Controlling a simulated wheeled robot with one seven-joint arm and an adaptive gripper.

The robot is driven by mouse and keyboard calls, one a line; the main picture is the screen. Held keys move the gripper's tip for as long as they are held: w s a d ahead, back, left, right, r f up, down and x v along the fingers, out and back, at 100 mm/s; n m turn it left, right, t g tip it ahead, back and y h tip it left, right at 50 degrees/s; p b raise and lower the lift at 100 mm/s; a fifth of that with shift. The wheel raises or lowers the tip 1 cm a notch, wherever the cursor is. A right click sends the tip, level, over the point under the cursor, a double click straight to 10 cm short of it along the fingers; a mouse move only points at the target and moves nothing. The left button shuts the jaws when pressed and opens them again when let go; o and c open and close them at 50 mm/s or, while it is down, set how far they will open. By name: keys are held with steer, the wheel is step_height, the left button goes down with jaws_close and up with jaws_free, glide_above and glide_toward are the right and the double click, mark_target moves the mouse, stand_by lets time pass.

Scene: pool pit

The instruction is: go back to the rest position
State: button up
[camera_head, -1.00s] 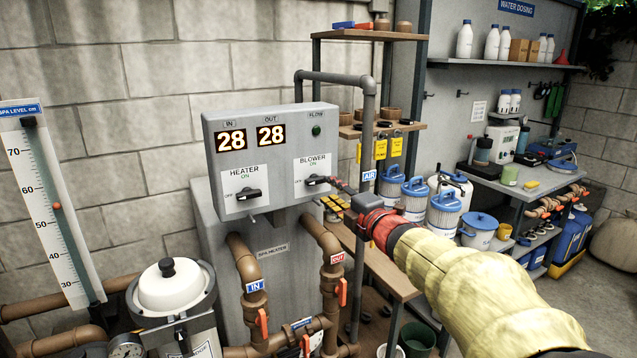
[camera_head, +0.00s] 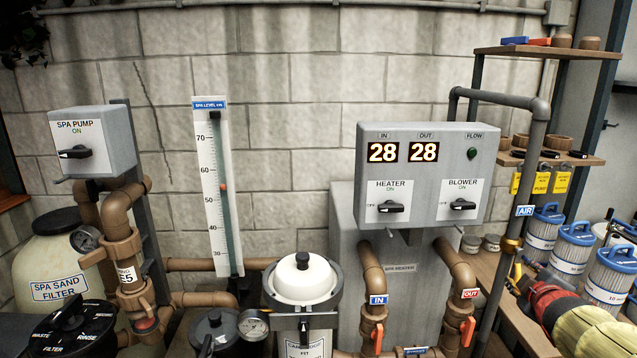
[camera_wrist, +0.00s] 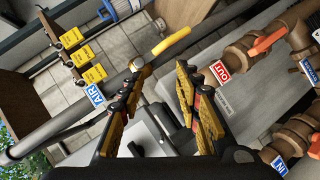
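My gripper (camera_head: 518,268) is at the lower right of the head view, below and right of the blower knob (camera_head: 463,204) and clear of it. In the wrist view my gripper (camera_wrist: 158,88) shows its two yellow-and-black fingers apart with nothing held between them. My red wrist and yellow sleeve fill the lower right corner of the head view. The grey control box (camera_head: 425,150) reads 28 IN and 28 OUT. Both its heater knob (camera_head: 391,206) and its blower knob lie level, with green ON labels.
The AIR pipe (camera_head: 508,180) stands close to my gripper. A wooden shelf rack with blue-lidded filter canisters (camera_head: 570,245) is behind my arm. Brown pipes with orange valve handles (camera_head: 466,330) run below the box. A white-lidded pot (camera_head: 303,280) and a level gauge (camera_head: 222,185) stand left.

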steer(key=s+a+f+m+g+y+p, duration=0.1)
steer(key=s+a+f+m+g, duration=0.15)
steer(key=s+a, duration=0.35)
steer(key=s+a+f+m+g+p, duration=0.1)
steer(key=s+a+f+m+g, duration=0.2)
steer(key=s, duration=0.5)
steer(key=s+a+f+m+g+y+p, duration=0.1)
steer(key=s+a+m+g, duration=0.1)
steer(key=s+a+m, duration=0.4)
steer(key=s+a+r+n+y+p, duration=0.1)
steer(key=s+a+r+p, duration=0.1)
steer(key=s+a, duration=0.2)
steer(key=s+a+r+n+y+p, duration=0.2)
steer(key=s+a, duration=0.3)
steer(key=a, duration=0.5)
steer(key=shift+s+r+y, duration=0.15)
steer(key=shift+r+y, duration=0.15)
steer(key=shift+r, duration=0.45)
steer(key=shift+a+t, duration=0.1)
steer(key=shift+t, duration=0.15)
